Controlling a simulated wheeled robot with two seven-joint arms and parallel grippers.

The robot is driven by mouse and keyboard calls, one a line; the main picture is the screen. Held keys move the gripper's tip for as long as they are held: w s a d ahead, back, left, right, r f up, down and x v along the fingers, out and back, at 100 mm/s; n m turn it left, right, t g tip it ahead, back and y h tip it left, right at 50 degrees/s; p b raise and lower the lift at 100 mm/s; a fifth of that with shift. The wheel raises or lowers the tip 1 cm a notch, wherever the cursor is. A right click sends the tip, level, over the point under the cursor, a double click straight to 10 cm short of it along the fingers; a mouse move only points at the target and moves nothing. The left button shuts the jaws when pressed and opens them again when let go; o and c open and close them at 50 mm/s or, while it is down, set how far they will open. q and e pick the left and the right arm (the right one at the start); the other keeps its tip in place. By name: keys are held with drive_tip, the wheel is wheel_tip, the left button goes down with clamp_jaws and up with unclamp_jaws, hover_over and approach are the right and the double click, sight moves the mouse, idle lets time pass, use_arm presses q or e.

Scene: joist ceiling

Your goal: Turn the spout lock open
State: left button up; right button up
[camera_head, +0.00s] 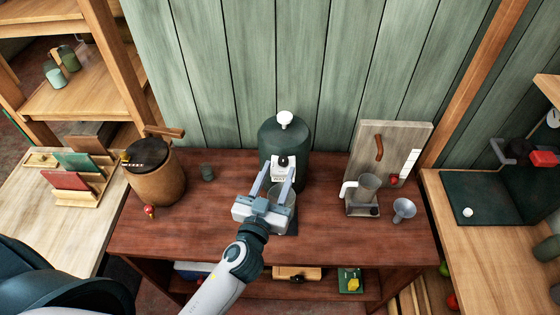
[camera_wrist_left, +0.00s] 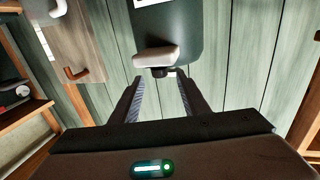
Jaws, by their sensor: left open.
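A dark green dispenser (camera_head: 284,137) with a white top knob stands at the back of the red-brown table. A dark round part sits on its front above a small pale label. In the left wrist view the dispenser (camera_wrist_left: 170,28) shows at the top, with a pale rounded lever (camera_wrist_left: 156,57) and a dark knob-like part (camera_wrist_left: 160,71) below it. I cannot tell which of these is the spout lock. My left gripper (camera_head: 277,170) is open and empty in front of the spout area. In its wrist view, the open fingers (camera_wrist_left: 160,84) point toward the dark part, apparently apart from it.
A clear glass (camera_head: 284,196) stands close beside the left gripper, partly hidden. A board with a brown hook (camera_head: 398,142), a pitcher (camera_head: 366,189) and a funnel (camera_head: 403,209) are at right.

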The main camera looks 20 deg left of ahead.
sight(283, 160)
use_arm(q)
drive_tip(key=shift+w+p, duration=0.3)
drive_tip(key=shift+w, duration=0.95)
clamp_jaws()
